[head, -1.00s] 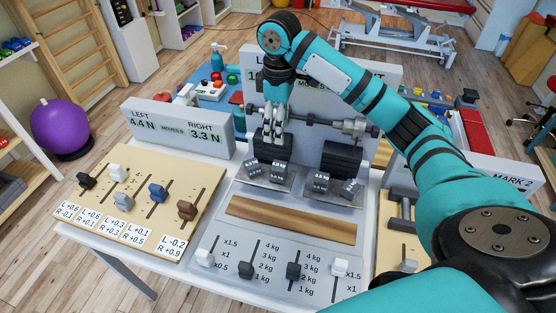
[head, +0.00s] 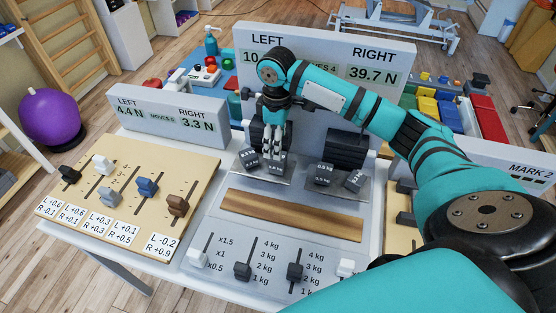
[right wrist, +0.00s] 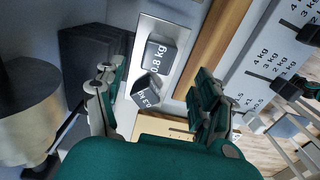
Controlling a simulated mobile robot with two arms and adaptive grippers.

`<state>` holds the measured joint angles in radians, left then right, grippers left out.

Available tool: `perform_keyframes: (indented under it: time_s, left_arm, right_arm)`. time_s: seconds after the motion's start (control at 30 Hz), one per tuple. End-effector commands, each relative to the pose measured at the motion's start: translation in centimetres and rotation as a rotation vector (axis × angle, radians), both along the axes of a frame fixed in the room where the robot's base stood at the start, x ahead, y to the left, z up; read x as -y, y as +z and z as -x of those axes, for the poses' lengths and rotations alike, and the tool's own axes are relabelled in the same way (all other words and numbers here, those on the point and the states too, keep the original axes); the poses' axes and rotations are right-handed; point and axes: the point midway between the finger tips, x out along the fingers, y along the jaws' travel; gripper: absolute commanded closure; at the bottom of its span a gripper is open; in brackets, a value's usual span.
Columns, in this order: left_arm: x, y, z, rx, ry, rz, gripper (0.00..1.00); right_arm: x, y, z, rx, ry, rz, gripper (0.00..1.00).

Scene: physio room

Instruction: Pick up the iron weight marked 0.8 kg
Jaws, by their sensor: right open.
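The iron weight marked 0.8 kg (right wrist: 160,56) is a small dark block on a light metal plate. A second, smaller-looking dark weight (right wrist: 147,92) lies turned beside it, its mark hard to read. My right gripper (right wrist: 158,98) is open, its fingers on either side of this view's middle, with both weights showing in the gap and nothing held. In the head view the right gripper (head: 274,153) points down just above the left pair of weights and partly hides the 0.8 kg one (head: 273,168). The second weight (head: 249,158) is at its left. My left gripper is out of view.
Another pair of weights (head: 325,173) sits on the right plate. A wooden strip (head: 290,215) and sliders (head: 243,270) lie in front. Dark blocks (head: 346,148) and a display panel (head: 384,56) stand behind. A slider board (head: 130,205) with a force display (head: 170,117) is left.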

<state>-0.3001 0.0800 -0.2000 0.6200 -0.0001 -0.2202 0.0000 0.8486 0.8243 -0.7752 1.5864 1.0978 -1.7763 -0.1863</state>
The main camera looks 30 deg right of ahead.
Motion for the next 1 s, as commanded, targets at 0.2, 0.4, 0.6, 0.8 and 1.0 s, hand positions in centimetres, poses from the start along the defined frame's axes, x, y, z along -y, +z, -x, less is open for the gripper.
perform_keyframes:
  time_s: [0.2,0.4,0.6,0.8,1.0]
  left_arm:
    - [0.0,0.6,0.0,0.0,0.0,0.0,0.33]
    - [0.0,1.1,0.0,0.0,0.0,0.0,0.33]
    - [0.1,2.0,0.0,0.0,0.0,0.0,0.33]
    - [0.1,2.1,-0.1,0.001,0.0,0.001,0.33]
    - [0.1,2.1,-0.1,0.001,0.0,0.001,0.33]
  right_arm:
    - [0.0,-3.1,0.0,-0.002,0.0,0.001,0.29]
    - [0.1,-4.4,0.0,-0.002,0.0,-0.001,0.29]
    - [0.2,-7.4,0.1,-0.002,0.001,-0.001,0.29]
    - [0.3,-8.8,0.1,0.001,0.001,0.0,0.29]
    - [0.3,-8.8,0.1,0.001,0.001,0.0,0.33]
